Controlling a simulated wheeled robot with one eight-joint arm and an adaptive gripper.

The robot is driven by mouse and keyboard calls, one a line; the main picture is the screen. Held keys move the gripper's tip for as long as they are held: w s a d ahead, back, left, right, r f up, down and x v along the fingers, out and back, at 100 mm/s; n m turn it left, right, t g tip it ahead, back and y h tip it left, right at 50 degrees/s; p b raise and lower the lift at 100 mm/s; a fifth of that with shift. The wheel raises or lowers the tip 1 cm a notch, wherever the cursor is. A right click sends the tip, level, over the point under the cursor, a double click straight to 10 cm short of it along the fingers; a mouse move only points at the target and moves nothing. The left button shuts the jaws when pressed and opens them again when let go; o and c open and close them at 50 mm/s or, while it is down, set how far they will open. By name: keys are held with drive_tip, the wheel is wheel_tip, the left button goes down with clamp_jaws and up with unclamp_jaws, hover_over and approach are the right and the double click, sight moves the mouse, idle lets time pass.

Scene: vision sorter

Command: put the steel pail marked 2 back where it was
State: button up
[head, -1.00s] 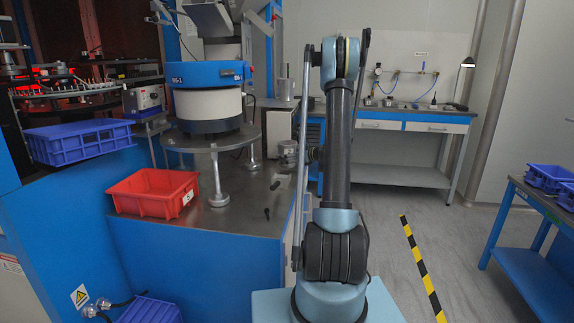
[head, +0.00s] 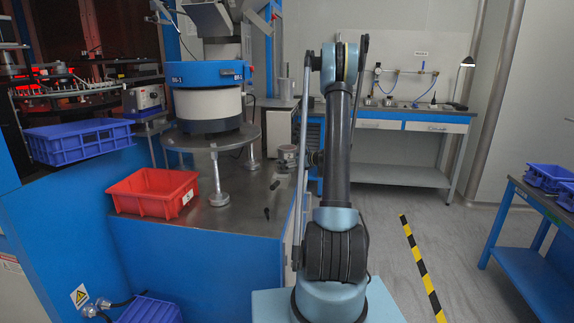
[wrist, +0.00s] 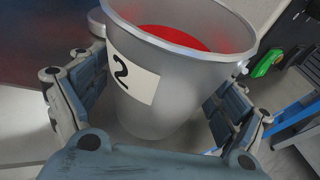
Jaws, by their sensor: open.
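The steel pail (wrist: 165,108) marked 2 fills the middle of the wrist view. It is grey metal with a white label bearing a black 2, and red shows inside it. My gripper (wrist: 150,112) is open, with one finger on each side of the pail. I cannot tell whether either finger touches it. The pail's base is partly hidden by my gripper. In the head view my arm stands upright, and my gripper cannot be made out behind it.
A blue crate (head: 80,142) is at left. A workbench (head: 400,118) stands at the back. A blue table (head: 530,215) is at right, with open floor before it.

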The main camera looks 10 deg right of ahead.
drive_tip(key=shift+r, duration=0.1)
drive_tip(key=v, duration=1.2)
drive_tip(key=s+a+r+n+g+h, duration=0.25)
drive_tip(key=s+a+n, duration=0.4)
drive_tip(key=s, duration=0.45)
drive_tip(key=s+a+r+n+g+h, duration=0.1)
drive_tip(key=s+a+r+n+g, duration=0.2)
drive_tip(key=s+a+n, duration=0.6)
drive_tip(key=s+d+f+n+g+h, duration=0.1)
drive_tip(key=s+n, duration=0.3)
drive_tip(key=s, duration=0.5)
drive_tip(key=s+d+f+n+g+h, duration=0.1)
drive_tip(key=s+d+f+n+h, duration=0.2)
drive_tip(key=s, duration=0.7)
drive_tip(key=s+d+f+n+g+h, duration=0.1)
drive_tip(key=s+d+f+n+h, duration=0.1)
drive_tip(key=s+n, duration=0.3)
drive_tip(key=s+d+f, duration=0.1)
drive_tip(key=s, duration=0.3)
drive_tip(key=shift+s+d+f, duration=0.25)
drive_tip(key=shift+d+f, duration=0.05)
drive_tip(key=shift+d, duration=0.05)
drive_tip(key=shift+h, duration=0.25)
